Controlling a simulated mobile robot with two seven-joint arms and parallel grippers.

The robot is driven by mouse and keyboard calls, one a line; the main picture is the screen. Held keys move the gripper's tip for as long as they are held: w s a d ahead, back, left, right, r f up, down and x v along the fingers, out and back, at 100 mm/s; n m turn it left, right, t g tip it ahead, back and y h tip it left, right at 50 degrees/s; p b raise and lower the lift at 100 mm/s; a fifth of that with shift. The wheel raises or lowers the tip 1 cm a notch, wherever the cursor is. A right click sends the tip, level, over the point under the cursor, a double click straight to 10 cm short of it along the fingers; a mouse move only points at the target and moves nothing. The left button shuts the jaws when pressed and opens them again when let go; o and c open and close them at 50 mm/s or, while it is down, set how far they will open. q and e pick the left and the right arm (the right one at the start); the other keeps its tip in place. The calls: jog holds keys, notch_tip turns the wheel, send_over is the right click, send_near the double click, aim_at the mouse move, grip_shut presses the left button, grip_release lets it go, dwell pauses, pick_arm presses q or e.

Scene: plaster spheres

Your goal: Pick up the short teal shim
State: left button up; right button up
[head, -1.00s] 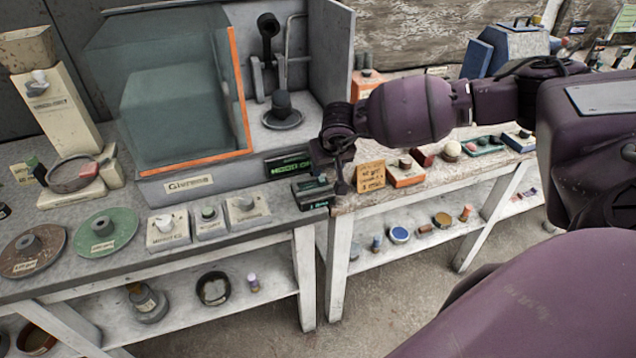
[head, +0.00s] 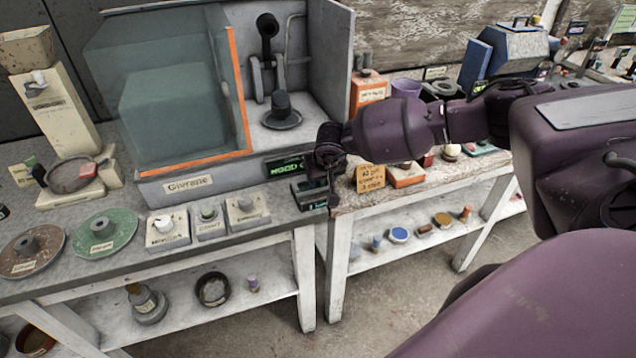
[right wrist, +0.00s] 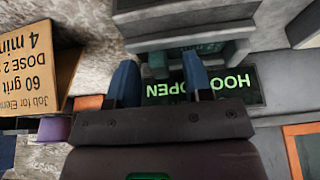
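My right gripper (head: 331,200) points down beside a small dark holder (head: 308,187) at the right front corner of the grey bench. In the right wrist view the blue fingers (right wrist: 160,82) are apart, with clear space between them. Teal pieces (right wrist: 157,62) show just beyond and between the fingertips, by the grey holder (right wrist: 175,20). I cannot tell which of them is the short shim, and the fingers partly hide them. No shim is clearly gripped. My left gripper is in neither view.
The lit "HOOD OPEN" sign (right wrist: 240,85) is close to the fingers. An orange note card (head: 370,177) stands to the right, near an orange block (head: 406,176). The glass hood (head: 170,90) rises at the left. Small white boxes (head: 167,231) line the bench front.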

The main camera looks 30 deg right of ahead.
grip_shut()
jog(key=shift+r, duration=0.1)
